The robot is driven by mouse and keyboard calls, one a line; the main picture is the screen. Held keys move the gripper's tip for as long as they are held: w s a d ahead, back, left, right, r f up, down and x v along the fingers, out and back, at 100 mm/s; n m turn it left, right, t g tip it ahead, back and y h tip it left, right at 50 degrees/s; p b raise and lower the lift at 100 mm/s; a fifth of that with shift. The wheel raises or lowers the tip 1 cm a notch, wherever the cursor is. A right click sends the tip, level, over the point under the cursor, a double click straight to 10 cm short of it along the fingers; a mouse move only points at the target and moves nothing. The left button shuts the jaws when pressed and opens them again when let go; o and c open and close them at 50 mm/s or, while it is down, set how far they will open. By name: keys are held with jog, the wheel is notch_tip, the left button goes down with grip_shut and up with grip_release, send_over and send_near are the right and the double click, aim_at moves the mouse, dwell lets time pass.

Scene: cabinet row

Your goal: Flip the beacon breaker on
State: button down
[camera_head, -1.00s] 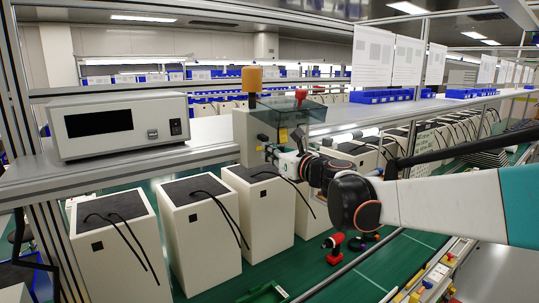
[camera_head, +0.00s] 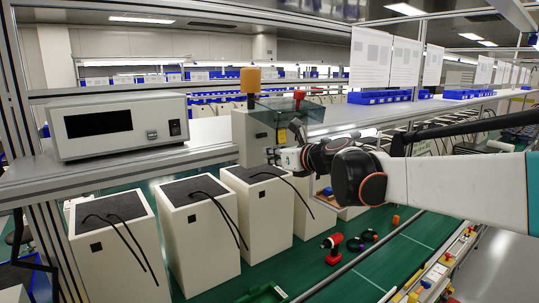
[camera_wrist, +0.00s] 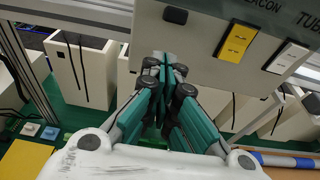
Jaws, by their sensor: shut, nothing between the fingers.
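A light grey control box (camera_head: 245,135) with a tinted clear cover stands on the shelf. An orange cylinder, apparently the beacon (camera_head: 250,80), sits on top, and a red part is at its upper right. In the wrist view the box's front panel (camera_wrist: 205,75) carries a yellow breaker (camera_wrist: 236,42) below the word BEACON. A whitish breaker (camera_wrist: 288,56) sits below a label starting TUBE. The yellow breaker's on or off position is unclear. My gripper (camera_wrist: 167,68) is shut and empty, left of and below the yellow breaker; it also shows in the head view (camera_head: 272,155).
A black knob (camera_wrist: 176,15) sits on the panel left of the yellow breaker. A white instrument (camera_head: 120,125) stands left on the shelf. Several white boxes with black cables line the green surface below (camera_head: 310,262). A red tool (camera_head: 332,245) lies there.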

jog(key=s+d+r+b, duration=0.1)
jog(key=s+d+r, duration=0.3)
jog(key=s, duration=0.3)
jog(key=shift+d+r+b, duration=0.3)
jog(key=shift+d+b, duration=0.1)
jog(key=shift+d, duration=0.05)
jog(key=s+d+f+n+g+h+b, duration=0.1)
jog(key=s+d+f+n+h+b, duration=0.2)
jog(key=s+f+n+b, duration=0.6)
jog(key=s+d+f+n+g+h+b, duration=0.2)
jog(key=s+d+f+n+b, duration=0.3)
jog(key=f, duration=2.5)
jog(key=s+d+f+n+g+h+b, duration=0.2)
jog(key=s+d+f+n+h+b, duration=0.2)
jog(key=s+f+n+b, duration=1)
jog(key=s+d+f+b, duration=0.1)
jog(key=s+f+b, duration=0.1)
jog(key=s+f, duration=0.2)
notch_tip(320, 180, down, 2)
jog(key=shift+s+f+n+b, duration=0.15)
jog(key=shift+n+b, duration=0.2)
jog(key=shift+n, duration=0.05)
